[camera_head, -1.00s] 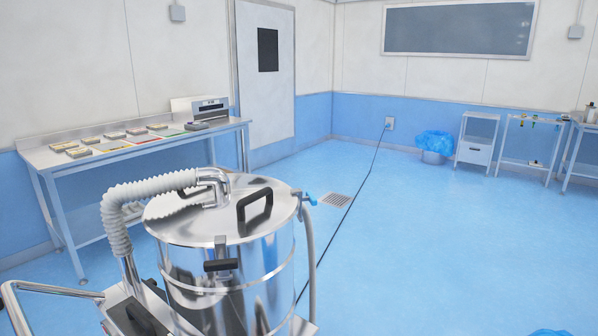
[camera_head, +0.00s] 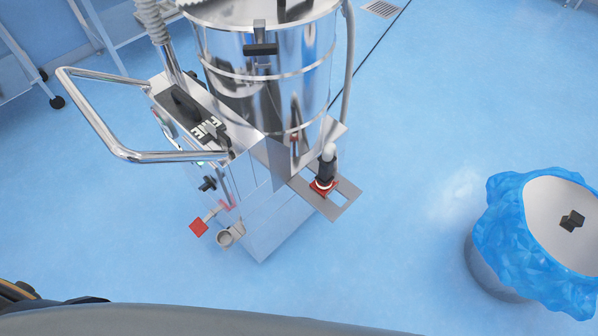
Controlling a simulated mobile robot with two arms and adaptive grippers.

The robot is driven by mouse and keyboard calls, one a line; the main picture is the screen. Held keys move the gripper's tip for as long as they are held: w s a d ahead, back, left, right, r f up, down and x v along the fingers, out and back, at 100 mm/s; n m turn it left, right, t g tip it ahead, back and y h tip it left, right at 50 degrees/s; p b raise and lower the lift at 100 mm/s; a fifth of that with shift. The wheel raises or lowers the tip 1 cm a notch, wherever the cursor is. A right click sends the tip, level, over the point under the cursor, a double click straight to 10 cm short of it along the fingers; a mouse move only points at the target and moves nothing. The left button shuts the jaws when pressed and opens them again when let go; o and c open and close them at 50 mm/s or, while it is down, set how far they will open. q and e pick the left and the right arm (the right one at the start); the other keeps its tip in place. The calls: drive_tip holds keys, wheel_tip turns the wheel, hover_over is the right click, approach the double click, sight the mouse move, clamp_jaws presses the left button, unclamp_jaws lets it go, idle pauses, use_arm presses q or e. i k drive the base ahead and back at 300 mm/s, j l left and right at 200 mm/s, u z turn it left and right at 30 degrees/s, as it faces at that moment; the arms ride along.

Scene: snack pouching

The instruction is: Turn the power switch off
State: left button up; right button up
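A steel drum machine (camera_head: 265,95) on a box-shaped steel base (camera_head: 275,225) stands at upper centre in the head view. Its side panel faces left and is seen at a steep angle. A small black knob (camera_head: 208,184) sticks out of that panel; I cannot tell for sure whether it is the power switch. A black part with white letters (camera_head: 206,130) lies on top of the base. Neither of my grippers is in view.
A bent chrome handle (camera_head: 110,143) juts out left of the base. A bin with a blue liner (camera_head: 500,235) stands at the right. Blue floor is clear between machine and bin.

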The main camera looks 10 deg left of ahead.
sight(208, 184)
drive_tip(key=u, duration=1.1)
